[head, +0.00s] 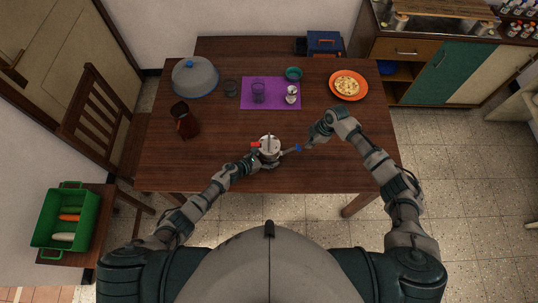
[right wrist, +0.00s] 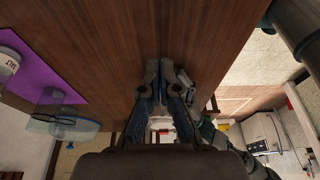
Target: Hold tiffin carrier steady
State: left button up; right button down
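The tiffin carrier (head: 269,147), a small steel container with a top handle, stands upright on the dark table near its front edge. A red piece (head: 255,144) shows at its left and a blue-tipped piece (head: 296,148) sticks out at its right. My left gripper (head: 252,161) is at the carrier's lower left side, seemingly touching it; its fingers are too small to read. My right gripper (head: 309,144) is just right of the blue tip. In the right wrist view its fingers (right wrist: 159,75) are close together; whether anything is between them is unclear.
Behind are a purple mat (head: 246,101) with a glass (head: 258,92) and shaker (head: 292,94), a teal bowl (head: 293,73), a domed cover (head: 194,75) and an orange plate (head: 348,85). A dark red-brown item (head: 185,121) lies left. The table's right front is clear.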

aim_at(291, 149)
jog(key=shift+f, duration=2.85)
jog(key=shift+a+r, duration=0.15)
jog(key=shift+a, duration=0.55)
jog(key=shift+a+r, duration=0.15)
jog(key=shift+a, duration=0.9)
jog(key=shift+s+a+r, duration=0.1)
jog(key=shift+a+r, duration=0.05)
jog(key=shift+a, duration=0.6)
jog(key=shift+a+r, duration=0.15)
jog(key=shift+a, duration=0.9)
jog(key=d+v, duration=0.1)
jog(key=v, duration=0.9)
jog(key=shift+f, duration=0.25)
jog(key=shift+d, duration=0.15)
